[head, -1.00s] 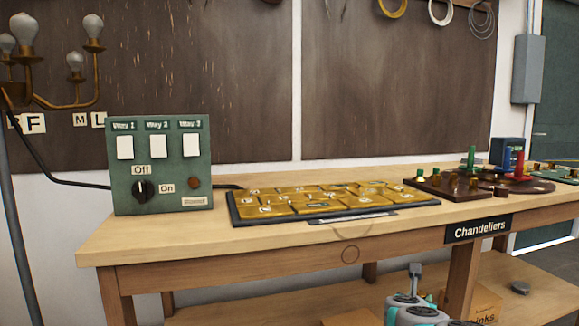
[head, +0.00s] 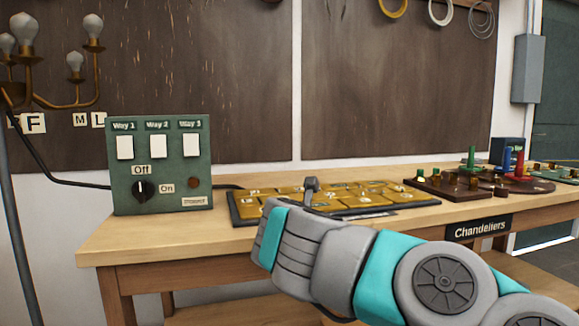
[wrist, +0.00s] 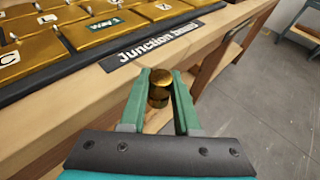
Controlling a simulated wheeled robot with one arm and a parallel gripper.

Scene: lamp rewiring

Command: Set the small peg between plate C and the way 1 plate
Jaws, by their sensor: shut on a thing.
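My gripper (wrist: 159,80) is shut on a small brass peg (wrist: 158,88), a round-headed piece between the green fingertips in the wrist view. The peg is over the bench's front edge, apart from the plates. The junction board has a dark frame (head: 236,214) and brass plates, seen beyond my arm in the head view. In the wrist view its frame (wrist: 62,72) is at the upper left. A plate lettered C (wrist: 8,57) is at the left edge there. A brass plate with a green label (wrist: 103,24) is nearby; I cannot surely read it. My arm hides part of the board in the head view.
A green switch box (head: 160,165) stands left of the board. A dark peg stand (head: 450,186) with coloured pegs is to the right. The wooden bench top (head: 130,235) is clear in front of the box. A "Junction" label (wrist: 155,45) lies at the board's front.

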